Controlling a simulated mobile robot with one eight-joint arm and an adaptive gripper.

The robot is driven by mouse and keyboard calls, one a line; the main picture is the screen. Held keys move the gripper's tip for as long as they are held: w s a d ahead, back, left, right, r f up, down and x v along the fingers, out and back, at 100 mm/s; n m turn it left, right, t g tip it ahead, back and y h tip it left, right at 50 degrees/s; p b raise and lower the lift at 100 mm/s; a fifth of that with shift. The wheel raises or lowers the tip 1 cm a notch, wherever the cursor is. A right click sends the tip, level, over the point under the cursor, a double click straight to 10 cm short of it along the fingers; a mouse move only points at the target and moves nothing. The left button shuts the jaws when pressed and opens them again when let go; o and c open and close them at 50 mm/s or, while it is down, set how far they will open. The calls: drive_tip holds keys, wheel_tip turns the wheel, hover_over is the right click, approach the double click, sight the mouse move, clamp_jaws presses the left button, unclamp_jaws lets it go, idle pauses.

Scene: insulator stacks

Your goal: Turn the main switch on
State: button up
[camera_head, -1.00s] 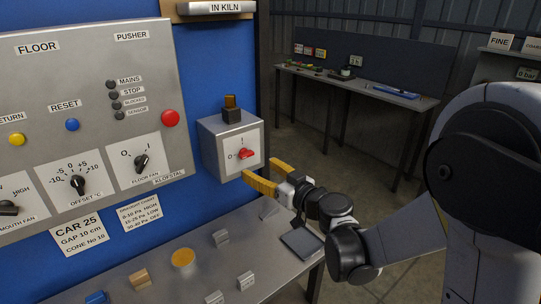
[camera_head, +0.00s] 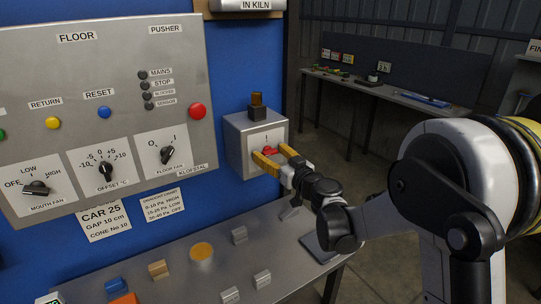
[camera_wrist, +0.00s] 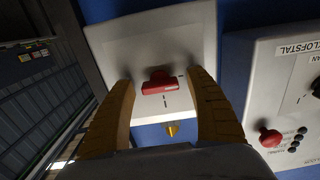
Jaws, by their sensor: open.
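The main switch is a red handle (camera_head: 268,151) on the white plate of a grey box (camera_head: 240,140), to the right of the large control panel. In the wrist view the red handle (camera_wrist: 160,83) lies crosswise, at right angles to the I mark, with the other mark off its right end. My gripper (camera_head: 271,152) is at the switch, its yellow fingers open. In the wrist view one finger of my gripper (camera_wrist: 160,78) is on each side of the handle, with small gaps visible. Contact cannot be confirmed.
An amber lamp (camera_head: 257,99) stands on top of the box. The control panel (camera_head: 60,130) has several knobs and buttons close by on the left. A metal bench (camera_head: 215,275) with small blocks lies below. A far table (camera_head: 400,95) stands behind.

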drive_tip(key=c, duration=1.2)
drive_tip(key=shift+m, duration=0.4)
drive_tip(key=m, duration=0.3)
drive_tip(key=shift+m, duration=0.4)
drive_tip(key=m, duration=0.4)
drive_tip(key=shift+m+b, duration=0.3)
drive_tip(key=shift+b, duration=0.1)
drive_tip(key=m, duration=0.8)
drive_tip(key=shift+m, duration=0.3)
